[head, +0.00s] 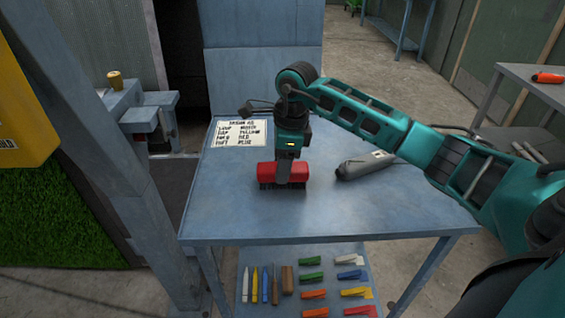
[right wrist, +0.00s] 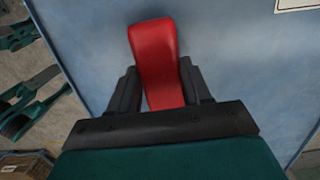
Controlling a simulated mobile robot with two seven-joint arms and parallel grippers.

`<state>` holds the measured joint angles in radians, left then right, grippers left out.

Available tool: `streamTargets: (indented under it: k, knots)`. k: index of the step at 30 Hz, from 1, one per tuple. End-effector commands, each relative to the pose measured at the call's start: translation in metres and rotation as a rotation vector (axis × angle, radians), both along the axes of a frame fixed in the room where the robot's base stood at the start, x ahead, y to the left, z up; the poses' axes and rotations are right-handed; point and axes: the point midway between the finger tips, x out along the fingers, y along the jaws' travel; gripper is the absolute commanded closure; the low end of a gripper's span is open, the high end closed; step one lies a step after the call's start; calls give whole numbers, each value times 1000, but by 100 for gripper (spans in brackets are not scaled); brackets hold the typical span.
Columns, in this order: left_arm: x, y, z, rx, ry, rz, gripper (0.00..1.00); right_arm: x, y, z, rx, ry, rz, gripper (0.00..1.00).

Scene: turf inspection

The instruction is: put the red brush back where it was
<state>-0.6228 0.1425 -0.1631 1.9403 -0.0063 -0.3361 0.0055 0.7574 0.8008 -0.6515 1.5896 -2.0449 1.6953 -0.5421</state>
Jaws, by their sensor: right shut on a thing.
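The red brush (head: 268,173) has a red block body with dark bristles below. It is over the left front part of the blue-grey table (head: 235,213). My right gripper (head: 284,176) comes down from above and is shut on it. I cannot tell whether the bristles touch the table. In the right wrist view the red brush (right wrist: 157,55) stands between the two dark fingers of the right gripper (right wrist: 160,82). My left gripper is not in view.
A paper sign (head: 240,132) lies at the table's back left. A grey tool (head: 364,165) lies to the right of the brush. A lower shelf (head: 330,262) holds several coloured clips and markers. An orange item (head: 547,78) is on another table at right.

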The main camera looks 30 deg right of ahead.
Motion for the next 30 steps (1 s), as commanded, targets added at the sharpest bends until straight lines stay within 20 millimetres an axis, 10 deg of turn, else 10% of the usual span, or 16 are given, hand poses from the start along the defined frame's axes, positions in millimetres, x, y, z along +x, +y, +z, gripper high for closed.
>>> streamTargets:
  k: [5, 6, 13, 23, 30]
  knots:
    - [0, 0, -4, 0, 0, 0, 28, 0, 0, -4, 0, -1, -1, 88]
    - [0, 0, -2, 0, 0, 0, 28, 0, 0, -3, 0, 0, -1, 48]
    - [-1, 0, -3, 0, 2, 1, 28, 0, 0, -3, 0, 1, -1, 26]
    - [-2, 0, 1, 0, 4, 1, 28, 0, 0, 3, 1, 1, -1, 26]
    - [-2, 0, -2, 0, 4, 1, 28, -2, -6, 45, -2, -5, -1, 26]
